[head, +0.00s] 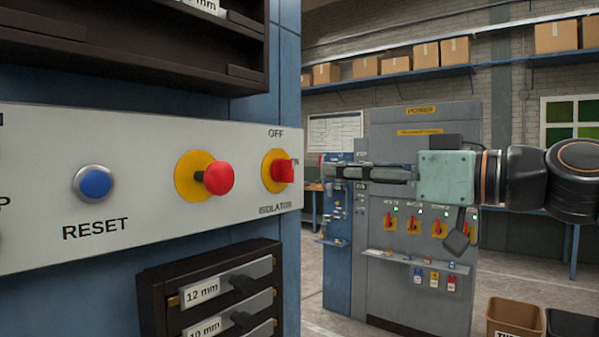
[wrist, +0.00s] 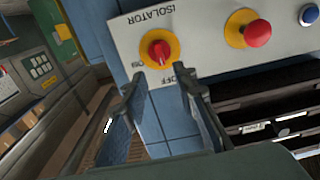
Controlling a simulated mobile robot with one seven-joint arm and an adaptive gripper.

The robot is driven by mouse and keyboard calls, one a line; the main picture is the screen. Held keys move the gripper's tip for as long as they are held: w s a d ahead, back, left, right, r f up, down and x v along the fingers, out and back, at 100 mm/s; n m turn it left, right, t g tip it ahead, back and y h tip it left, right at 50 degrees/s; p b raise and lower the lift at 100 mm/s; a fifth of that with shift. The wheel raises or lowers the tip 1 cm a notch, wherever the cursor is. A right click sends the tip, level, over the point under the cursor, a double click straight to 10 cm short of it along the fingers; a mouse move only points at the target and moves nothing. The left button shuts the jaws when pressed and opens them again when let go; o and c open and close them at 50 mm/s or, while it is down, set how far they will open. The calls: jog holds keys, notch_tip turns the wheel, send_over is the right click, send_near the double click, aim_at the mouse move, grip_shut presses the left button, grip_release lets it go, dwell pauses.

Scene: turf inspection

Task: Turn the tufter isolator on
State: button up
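The tufter isolator is a red rotary knob (head: 284,171) on a round yellow plate, at the right end of a pale panel in the head view. OFF is printed above it, ISOLATOR below, and ON at its right, partly hidden by the knob. In the wrist view the isolator (wrist: 160,50) appears turned over, with OFF below it; its grip bar seems to point toward OFF. My gripper (head: 326,171) is right of the knob in the head view, pointing at it. In the wrist view my gripper's fingers (wrist: 158,88) are apart and empty, just short of the knob.
A red mushroom button (head: 218,178) on yellow and a blue RESET button (head: 95,183) sit left of the isolator. Dark racks lie above and below (head: 160,300) the panel. A grey control cabinet (head: 420,130) and a brown bin (head: 515,317) stand behind.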

aim_at(293, 169)
jog(key=p+x, duration=0.1)
jog(key=x, duration=0.8)
jog(key=shift+c, duration=0.2)
grip_shut()
